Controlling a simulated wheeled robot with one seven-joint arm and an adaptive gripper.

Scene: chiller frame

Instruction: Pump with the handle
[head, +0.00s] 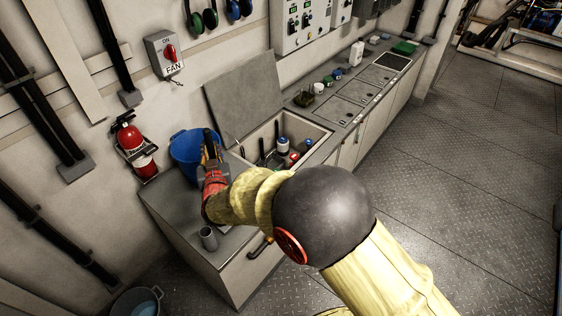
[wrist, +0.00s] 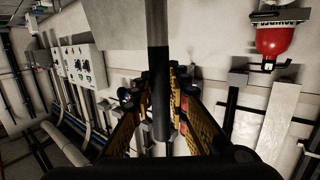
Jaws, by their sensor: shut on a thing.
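The pump handle shows in the wrist view as an upright bar with a grey shaft and a black grip (wrist: 160,115). It runs down between the two yellow and black fingers of my gripper (wrist: 160,88). My gripper is shut on the black grip. In the head view my gripper (head: 211,152) is above the left end of the counter, just right of a blue bucket (head: 183,147). The handle is hard to separate from the dark fingers there. The pump body is not clear in either view and may be hidden by my arm.
A raised grey lid (head: 243,95) stands behind an open bin (head: 318,133) holding bottles and tools. A grey cup (head: 208,238) stands at the counter's front left. A red extinguisher (head: 135,148) hangs on the wall. The floor on the right (head: 470,190) is clear.

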